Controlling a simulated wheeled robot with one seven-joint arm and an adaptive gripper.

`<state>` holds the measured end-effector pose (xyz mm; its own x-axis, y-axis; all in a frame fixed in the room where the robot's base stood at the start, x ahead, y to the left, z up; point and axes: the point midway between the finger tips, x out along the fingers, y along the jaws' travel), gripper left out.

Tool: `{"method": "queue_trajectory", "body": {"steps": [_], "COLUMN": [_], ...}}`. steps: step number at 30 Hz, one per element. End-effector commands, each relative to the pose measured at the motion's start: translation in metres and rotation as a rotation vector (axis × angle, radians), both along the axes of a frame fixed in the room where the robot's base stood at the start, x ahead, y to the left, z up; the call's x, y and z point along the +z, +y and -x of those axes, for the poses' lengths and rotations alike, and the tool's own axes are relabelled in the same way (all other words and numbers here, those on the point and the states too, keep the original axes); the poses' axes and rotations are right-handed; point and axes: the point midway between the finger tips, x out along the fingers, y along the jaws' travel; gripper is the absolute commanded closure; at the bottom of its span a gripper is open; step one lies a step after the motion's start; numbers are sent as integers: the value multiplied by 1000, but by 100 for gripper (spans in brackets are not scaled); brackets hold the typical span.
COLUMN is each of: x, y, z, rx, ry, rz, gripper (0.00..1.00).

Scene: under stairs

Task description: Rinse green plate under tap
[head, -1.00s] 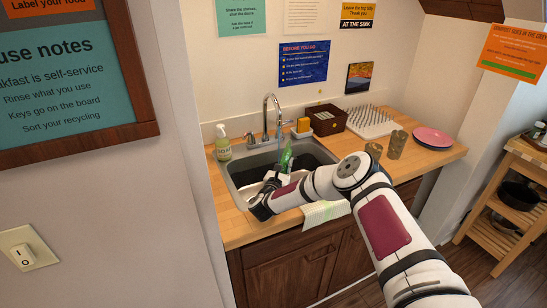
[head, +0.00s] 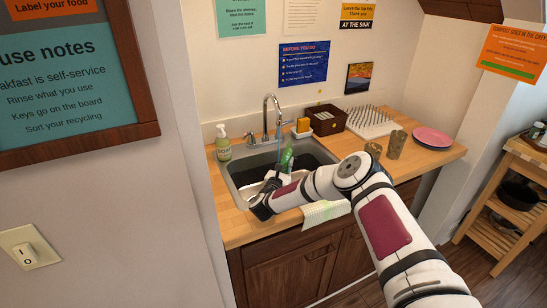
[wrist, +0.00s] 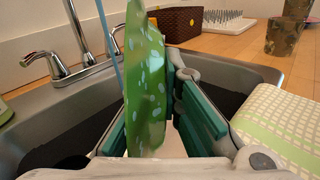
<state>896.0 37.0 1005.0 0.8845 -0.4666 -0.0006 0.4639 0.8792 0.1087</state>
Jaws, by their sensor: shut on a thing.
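The green plate (head: 287,159) with pale spots is held on edge, nearly upright, over the sink (head: 240,163). In the wrist view the plate (wrist: 147,85) stands between the two fingers of my gripper (wrist: 152,105), which is shut on it. In the head view my gripper (head: 275,174) is partly hidden by the arm. The tap (head: 267,110) stands behind the sink. A thin blue stream of water (wrist: 108,40) runs down to the plate's left edge in the wrist view. I cannot tell whether it touches the plate or passes behind it.
A soap bottle (head: 223,143) stands left of the sink. A sponge (head: 303,125), a brown box (head: 329,120), a spiked drying rack (head: 370,123), two cups and pink plates (head: 432,138) are to the right. A checked cloth (head: 326,211) hangs over the front edge.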

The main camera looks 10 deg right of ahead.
Motion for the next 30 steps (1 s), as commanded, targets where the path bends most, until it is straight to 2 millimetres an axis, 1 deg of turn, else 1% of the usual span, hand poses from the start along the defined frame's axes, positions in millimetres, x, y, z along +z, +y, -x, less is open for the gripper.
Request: {"method": "queue_trajectory", "body": {"steps": [1, 3, 13, 18, 22, 30], "x": [6, 10, 27, 35, 38, 38], "y": [-2, -5, -17, -24, -25, -25], "z": [5, 9, 29, 35, 38, 38], "rx": [-1, -1, -2, -1, 0, -1], "ry": [-3, -3, -3, -2, -2, -2], "rz": [0, 0, 0, 0, 1, 0], "gripper": [100, 100, 100, 100, 100, 100]}}
